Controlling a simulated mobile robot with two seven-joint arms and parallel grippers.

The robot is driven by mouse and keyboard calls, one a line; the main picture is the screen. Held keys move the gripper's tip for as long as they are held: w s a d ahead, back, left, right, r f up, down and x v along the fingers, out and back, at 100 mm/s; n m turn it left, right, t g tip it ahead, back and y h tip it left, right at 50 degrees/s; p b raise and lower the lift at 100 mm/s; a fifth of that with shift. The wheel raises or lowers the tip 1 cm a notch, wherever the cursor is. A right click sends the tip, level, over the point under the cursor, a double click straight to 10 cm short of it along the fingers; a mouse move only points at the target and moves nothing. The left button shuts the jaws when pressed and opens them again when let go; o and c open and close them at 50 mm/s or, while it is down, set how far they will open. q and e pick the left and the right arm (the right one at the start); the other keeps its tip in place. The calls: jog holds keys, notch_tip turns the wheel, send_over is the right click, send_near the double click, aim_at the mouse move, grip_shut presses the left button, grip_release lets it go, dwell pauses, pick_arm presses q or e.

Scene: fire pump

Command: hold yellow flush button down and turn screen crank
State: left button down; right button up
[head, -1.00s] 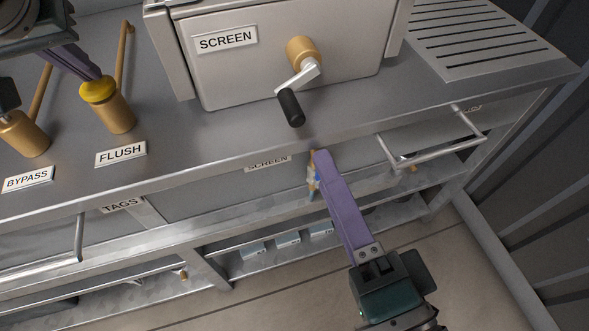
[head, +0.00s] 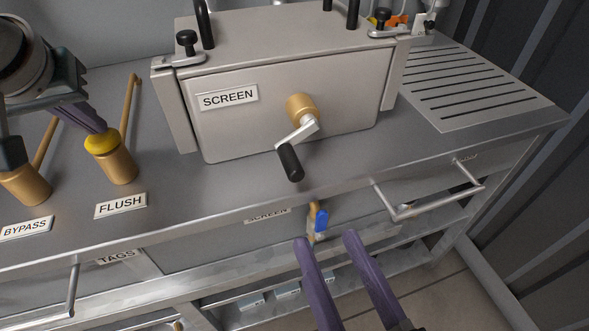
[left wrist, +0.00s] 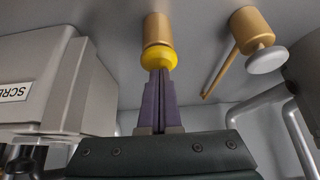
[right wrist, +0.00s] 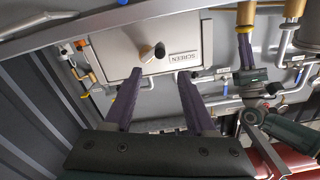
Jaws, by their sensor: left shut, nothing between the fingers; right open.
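The yellow flush button (head: 102,142) tops a brass cylinder behind the FLUSH label. My left gripper (head: 101,128) is shut and empty, its fingertips against the top of the button. In the left wrist view the closed fingers (left wrist: 158,72) meet the yellow button (left wrist: 158,58). The screen crank (head: 290,160) is on the front of the grey SCREEN box, a silver arm on a brass hub with a black handle hanging down. My right gripper (head: 325,240) is open and empty, below and in front of the crank. In the right wrist view the crank handle (right wrist: 153,52) shows between the spread fingers.
The BYPASS cylinder (head: 25,185) stands left of the flush button. A drawer handle (head: 430,200) juts out from the counter front at right. A blue-handled valve (head: 319,219) sits under the counter edge, close to my right fingertips.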

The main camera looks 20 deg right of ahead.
aim_at(297, 178)
jog(key=shift+n, duration=0.9)
jog(key=w, duration=1.2)
jog(key=shift+s, duration=0.1)
grip_shut()
